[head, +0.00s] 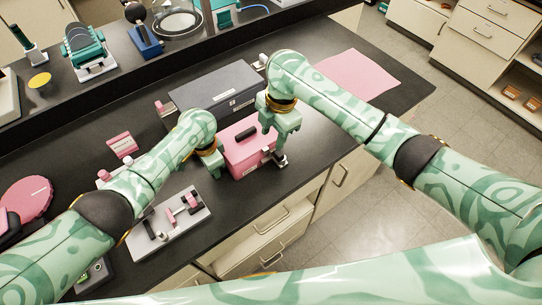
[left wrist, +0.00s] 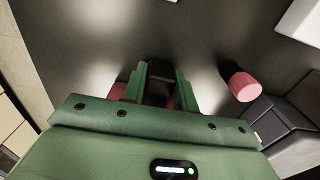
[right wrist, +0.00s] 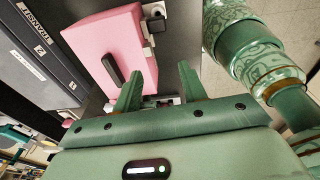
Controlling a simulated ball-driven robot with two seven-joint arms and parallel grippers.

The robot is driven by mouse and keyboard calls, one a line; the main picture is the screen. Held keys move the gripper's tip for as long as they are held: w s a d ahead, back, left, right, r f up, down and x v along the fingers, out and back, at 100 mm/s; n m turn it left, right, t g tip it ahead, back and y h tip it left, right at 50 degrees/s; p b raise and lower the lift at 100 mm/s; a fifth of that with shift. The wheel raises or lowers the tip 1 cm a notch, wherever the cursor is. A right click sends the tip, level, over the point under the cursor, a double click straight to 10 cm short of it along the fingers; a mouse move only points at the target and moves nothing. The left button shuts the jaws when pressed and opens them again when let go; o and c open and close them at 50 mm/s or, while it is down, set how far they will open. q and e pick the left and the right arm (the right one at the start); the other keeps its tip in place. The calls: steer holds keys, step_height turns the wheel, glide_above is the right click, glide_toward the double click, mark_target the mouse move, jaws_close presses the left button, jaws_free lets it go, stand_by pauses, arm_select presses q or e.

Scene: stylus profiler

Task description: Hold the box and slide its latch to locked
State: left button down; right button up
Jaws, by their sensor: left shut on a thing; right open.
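The pink box (head: 240,158) with a black handle (head: 246,133) stands on the dark bench. My left gripper (head: 214,168) is shut at the box's left end; its exact hold is hidden. In the left wrist view a dark piece (left wrist: 159,84) shows between its fingers, with pink behind. My right gripper (head: 281,130) is open at the box's right end. In the right wrist view the box (right wrist: 103,38) is beside the open fingers (right wrist: 160,88). Small black and metal fittings (right wrist: 154,20) show on the box's edge, probably the latch; its position cannot be told.
A long dark grey case (head: 213,86) lies behind the box. A grey plate with pink and black parts (head: 170,224) lies front left. A pink mat (head: 357,75) lies at the right. The bench's front edge is close to the box.

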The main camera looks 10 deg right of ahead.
steer(key=s+a+f+m+y, duration=0.4)
steer(key=f, duration=0.1)
steer(key=m+t, duration=1.2)
steer(key=m, duration=0.2)
glide_toward(281, 157)
steer(key=x, duration=0.9)
steer(key=shift+w+f, duration=0.25)
steer(key=shift+w, duration=0.05)
jaws_close()
